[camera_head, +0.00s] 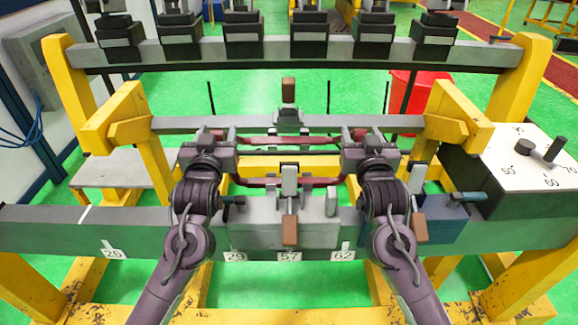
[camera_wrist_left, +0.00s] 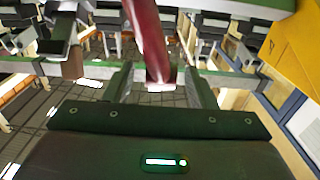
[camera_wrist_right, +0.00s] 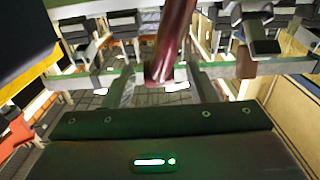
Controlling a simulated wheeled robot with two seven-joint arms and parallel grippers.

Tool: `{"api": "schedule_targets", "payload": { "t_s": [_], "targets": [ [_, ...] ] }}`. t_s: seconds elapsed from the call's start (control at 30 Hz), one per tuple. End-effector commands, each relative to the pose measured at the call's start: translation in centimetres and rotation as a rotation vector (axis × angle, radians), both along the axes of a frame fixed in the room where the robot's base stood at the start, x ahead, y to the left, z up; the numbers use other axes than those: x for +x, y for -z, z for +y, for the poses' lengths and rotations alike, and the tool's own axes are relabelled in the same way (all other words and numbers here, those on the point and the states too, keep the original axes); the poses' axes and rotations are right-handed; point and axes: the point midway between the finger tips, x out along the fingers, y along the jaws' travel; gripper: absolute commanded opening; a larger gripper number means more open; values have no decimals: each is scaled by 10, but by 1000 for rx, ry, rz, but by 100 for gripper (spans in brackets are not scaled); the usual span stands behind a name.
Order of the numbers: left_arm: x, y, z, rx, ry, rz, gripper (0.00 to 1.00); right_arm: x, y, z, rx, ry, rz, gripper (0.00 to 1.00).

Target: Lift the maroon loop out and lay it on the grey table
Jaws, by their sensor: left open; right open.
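The maroon loop (camera_head: 262,182) spans the middle of the winding frame. Its near side runs across the grey clamp block (camera_head: 262,215), behind an upright lever. Whether any finger touches the loop cannot be told. The grey table (camera_head: 105,176) is left of the frame, its top bare.
A far clamp (camera_head: 289,115) with a brown-handled lever stands on the rear grey beam. Thin black posts rise nearby. A blue clamp block (camera_head: 440,222) is right of my right arm. A dial box (camera_head: 540,160) stands far right. Yellow frame legs flank both sides.

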Motion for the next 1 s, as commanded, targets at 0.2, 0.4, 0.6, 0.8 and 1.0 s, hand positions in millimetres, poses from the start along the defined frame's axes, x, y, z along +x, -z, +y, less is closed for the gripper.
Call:
{"api": "schedule_targets", "payload": {
  "t_s": [0.2,0.4,0.6,0.8,1.0],
  "targets": [
    [0,0,0,0,0,0,36,0,0,0,0,0,0,37],
    [0,0,0,0,-1,0,10,0,0,0,0,0,0,11],
    [0,0,1,0,-2,1,0,0,0,-1,-1,1,0,0],
    [0,-1,1,1,-2,-1,0,0,-2,-1,-1,2,-2,0],
    [0,-13,1,1,-3,-1,0,0,-14,-1,-1,2,-2,0]
  ]
}}
